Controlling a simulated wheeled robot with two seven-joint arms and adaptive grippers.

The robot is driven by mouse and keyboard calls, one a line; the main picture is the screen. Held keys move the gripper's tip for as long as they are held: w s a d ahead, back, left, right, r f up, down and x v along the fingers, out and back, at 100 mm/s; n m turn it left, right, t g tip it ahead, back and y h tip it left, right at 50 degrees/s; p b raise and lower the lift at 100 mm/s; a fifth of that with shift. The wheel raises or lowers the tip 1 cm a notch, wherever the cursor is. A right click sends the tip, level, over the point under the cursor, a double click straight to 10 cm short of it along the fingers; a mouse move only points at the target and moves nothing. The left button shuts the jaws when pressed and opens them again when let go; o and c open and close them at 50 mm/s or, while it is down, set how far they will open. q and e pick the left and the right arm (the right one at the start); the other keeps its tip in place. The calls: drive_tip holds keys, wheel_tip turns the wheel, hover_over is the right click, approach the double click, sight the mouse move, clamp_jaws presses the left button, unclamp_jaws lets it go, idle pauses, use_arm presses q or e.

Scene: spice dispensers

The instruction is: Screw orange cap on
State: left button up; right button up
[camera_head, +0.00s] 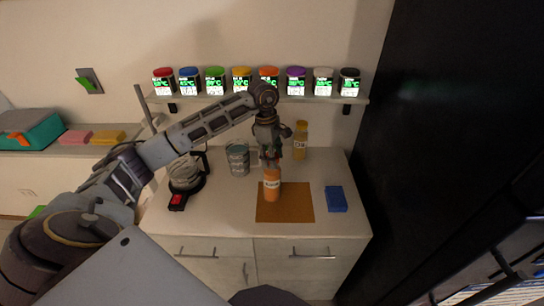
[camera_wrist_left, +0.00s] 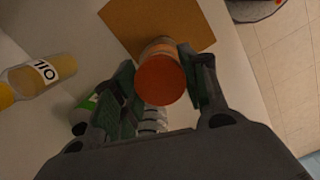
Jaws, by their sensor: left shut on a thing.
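An orange bottle (camera_head: 272,188) with a pale label stands upright at the back left part of an orange-brown mat (camera_head: 298,204). My left gripper (camera_head: 271,163) is directly above it, pointing down, with its fingers at the top of the bottle. In the left wrist view the orange cap (camera_wrist_left: 160,80) is between the two fingers of the left gripper (camera_wrist_left: 165,85), which is shut on it. The cap appears on top of the bottle; the wrist view cannot show whether its thread is engaged. My right gripper is in neither view.
An oil bottle (camera_head: 300,140) stands behind the mat to the right. A grey can (camera_head: 238,158) and a coffee pot (camera_head: 186,172) stand to the left. A blue block (camera_head: 337,199) lies right of the mat. A shelf (camera_head: 220,99) with several spice dispensers hangs above.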

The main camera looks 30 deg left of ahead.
use_arm(q)
drive_tip(key=shift+f+b, duration=0.3)
drive_tip(key=shift+f, duration=0.1)
drive_tip(key=o, duration=0.8)
wheel_tip(320, 180, up, 12)
drive_tip(key=a, duration=0.1)
drive_tip(key=shift+s+a, duration=0.15)
drive_tip(key=shift+a, duration=0.05)
idle(0.6)
idle(0.5)
